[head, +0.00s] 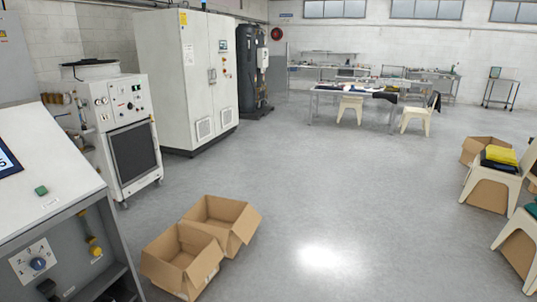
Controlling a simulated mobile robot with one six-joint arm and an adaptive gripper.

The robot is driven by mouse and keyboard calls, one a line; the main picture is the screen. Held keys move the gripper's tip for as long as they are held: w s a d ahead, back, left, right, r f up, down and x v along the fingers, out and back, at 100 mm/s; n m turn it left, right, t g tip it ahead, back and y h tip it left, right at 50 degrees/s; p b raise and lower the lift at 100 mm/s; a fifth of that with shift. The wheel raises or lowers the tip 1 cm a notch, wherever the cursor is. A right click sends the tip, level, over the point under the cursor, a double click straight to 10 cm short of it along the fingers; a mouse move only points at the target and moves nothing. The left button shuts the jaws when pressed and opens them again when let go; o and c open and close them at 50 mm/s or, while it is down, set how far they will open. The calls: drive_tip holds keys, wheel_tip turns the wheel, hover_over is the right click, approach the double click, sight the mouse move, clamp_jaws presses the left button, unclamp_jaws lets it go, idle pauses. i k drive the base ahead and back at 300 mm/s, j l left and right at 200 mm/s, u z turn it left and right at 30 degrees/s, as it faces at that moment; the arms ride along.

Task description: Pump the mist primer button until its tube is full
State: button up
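I cannot tell a mist primer button or its tube for certain in the head view. A sloped grey-white console (60,225) stands at the near left, cut off by the picture's edge. It has a green button (41,190) on top, a blue dial knob (38,263) on its front and yellow fittings (94,247) to the right of the knob. Behind it stands a white wheeled machine (120,112) with small knobs and gauges above a dark front panel (133,152). My gripper is not in view.
Two open, empty cardboard boxes (181,262) (222,221) sit on the floor right of the console. A tall white cabinet (180,80) and a dark tank (248,70) stand behind. Chairs (495,180) and boxes line the right side. The middle floor (340,190) is clear.

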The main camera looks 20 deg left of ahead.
sight(96, 251)
drive_tip(key=i+u, duration=0.85)
drive_tip(key=i+l+u, duration=0.4)
drive_tip(key=i, duration=0.15)
drive_tip(key=i+l+u, duration=0.6)
drive_tip(key=u, duration=0.3)
drive_tip(key=i+l+u, duration=0.55)
drive_tip(key=l+u, duration=0.15)
drive_tip(key=u, duration=0.25)
drive_tip(key=i+l+u, duration=0.1)
drive_tip(key=l+u, duration=1.05)
drive_tip(key=l, duration=0.4)
drive_tip(key=k+l+u, duration=0.2)
drive_tip(key=l, duration=0.35)
drive_tip(key=i, duration=0.05)
